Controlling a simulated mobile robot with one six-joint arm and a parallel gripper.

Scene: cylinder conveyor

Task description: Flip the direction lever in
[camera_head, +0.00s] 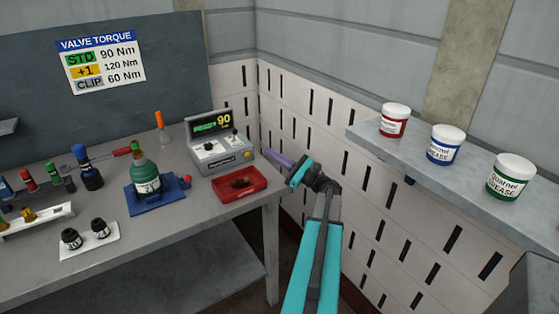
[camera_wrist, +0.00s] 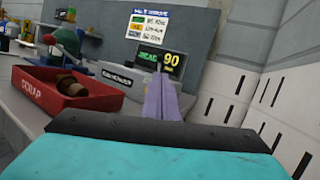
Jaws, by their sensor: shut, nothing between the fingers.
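The grey console (camera_head: 222,155) stands at the back right of the bench, with a lit display reading READY and 90 (camera_head: 213,122). Small dark controls show on its sloped top; I cannot tell which of them is the direction lever. My gripper (camera_head: 268,153) is to the right of the console and apart from it, its purple fingers shut and empty.
A red scrap tray (camera_head: 238,193) with brown pieces lies in front of the console. A shelf (camera_head: 470,177) with lidded tubs is at the right. The wall is close behind my gripper.

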